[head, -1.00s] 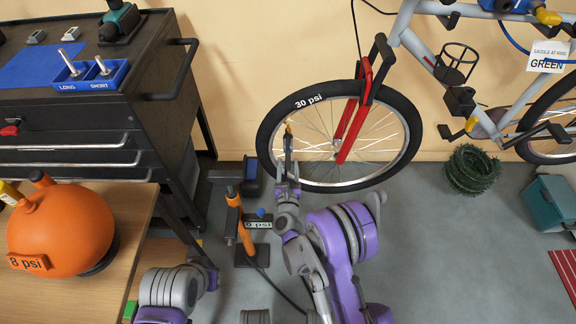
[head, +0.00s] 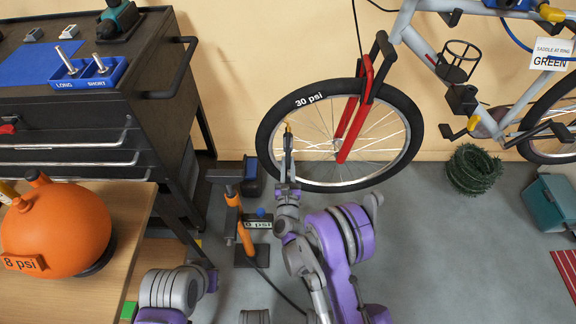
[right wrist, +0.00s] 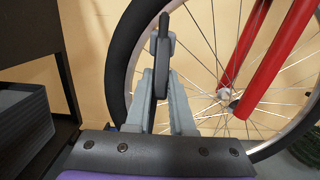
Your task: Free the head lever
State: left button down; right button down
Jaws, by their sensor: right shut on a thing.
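My right gripper (head: 288,145) is in front of the left side of the bicycle's front wheel (head: 409,128), which is marked 30 psi. In the right wrist view the gripper (right wrist: 162,75) is shut on a dark, narrow, upright piece (right wrist: 162,50), apparently the head lever. A small yellow part (head: 288,127) shows at the fingertips in the head view. The orange floor pump (head: 245,238) stands left of my right arm, with a black handle and a psi plate (head: 262,224). The full shape of the pump head is hidden by the fingers. My left gripper is out of view.
An orange ball (head: 55,230) marked 8 psi sits on the wooden table (head: 135,215) at left. A black tool cart (head: 150,115) stands behind it. A green coil (head: 472,170) and a teal box (head: 550,205) lie right.

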jog(key=t+b, duration=0.1)
jog(key=b, duration=0.1)
jog(key=w+f+t+b, duration=0.1)
jog(key=t+b, duration=0.1)
jog(key=b, duration=0.1)
jog(key=shift+w+t, duration=0.25)
jog(key=shift+t, duration=0.05)
jog(key=shift+w+r+t+b, duration=0.1)
jog(key=shift+w+t+b, duration=0.15)
jog(key=shift+t+b, duration=0.3)
jog(key=shift+w+t, duration=0.2)
jog(key=shift+t, duration=0.45)
jog(key=c, duration=0.8)
grip_release()
jog(key=shift+o, duration=0.2)
jog(key=p+v, duration=0.1)
jog(key=v, duration=0.9)
jog(key=shift+s, duration=0.3)
